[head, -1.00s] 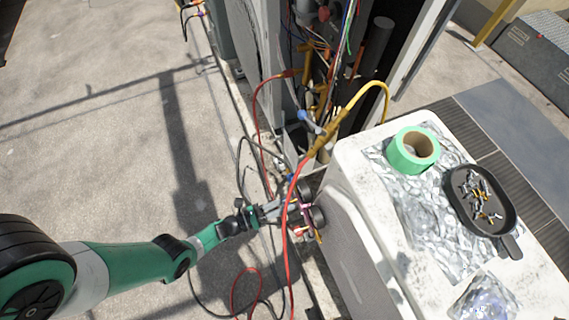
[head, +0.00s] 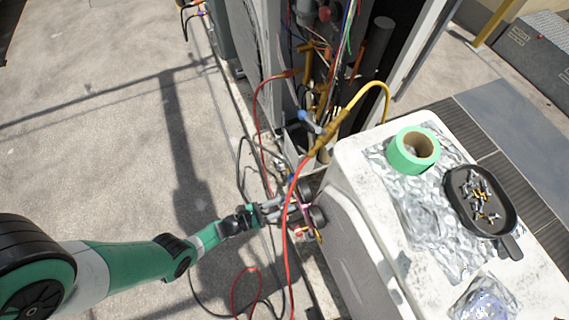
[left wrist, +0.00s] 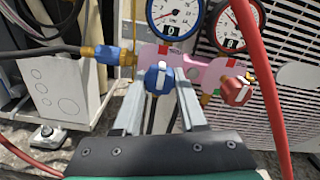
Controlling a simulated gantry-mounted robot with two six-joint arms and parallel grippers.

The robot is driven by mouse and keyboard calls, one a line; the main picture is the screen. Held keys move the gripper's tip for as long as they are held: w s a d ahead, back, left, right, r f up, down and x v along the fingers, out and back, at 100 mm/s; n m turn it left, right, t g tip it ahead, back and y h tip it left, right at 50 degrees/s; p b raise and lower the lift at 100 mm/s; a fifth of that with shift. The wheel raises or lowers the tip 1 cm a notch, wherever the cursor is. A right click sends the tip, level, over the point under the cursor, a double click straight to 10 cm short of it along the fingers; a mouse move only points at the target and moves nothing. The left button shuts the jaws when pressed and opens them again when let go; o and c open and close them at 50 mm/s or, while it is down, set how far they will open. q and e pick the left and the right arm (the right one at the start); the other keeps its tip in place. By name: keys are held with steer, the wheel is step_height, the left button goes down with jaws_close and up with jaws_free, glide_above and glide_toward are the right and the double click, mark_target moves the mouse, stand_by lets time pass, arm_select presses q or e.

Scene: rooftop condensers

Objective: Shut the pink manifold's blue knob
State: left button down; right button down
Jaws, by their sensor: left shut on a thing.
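The pink manifold (left wrist: 207,72) hangs in front of a louvred panel in the left wrist view, with two round gauges above it. Its blue knob (left wrist: 159,77) has a white stripe running roughly up and down. My left gripper (left wrist: 160,92) has its two fingers on either side of this knob and is shut on it. A red knob (left wrist: 237,91) is to the right on the manifold. In the head view the manifold (head: 303,208) is small and partly hidden by a red hose and my left gripper (head: 284,208). My right gripper is not in view.
A red hose (left wrist: 262,75) crosses the right of the left wrist view. A blue fitting (left wrist: 107,54) with a dark hose is at the left. A white cabinet top (head: 350,160) holds green tape (head: 414,151) and a black pan (head: 480,201) of screws.

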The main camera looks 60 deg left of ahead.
arm_select(q)
steer(key=shift+c, duration=2.3)
jaws_free()
steer(key=v, duration=1.1)
steer(key=shift+s+p, duration=0.35)
steer(key=shift+p, duration=0.1)
steer(key=shift+a, duration=0.15)
steer(key=shift+a+r, duration=0.1)
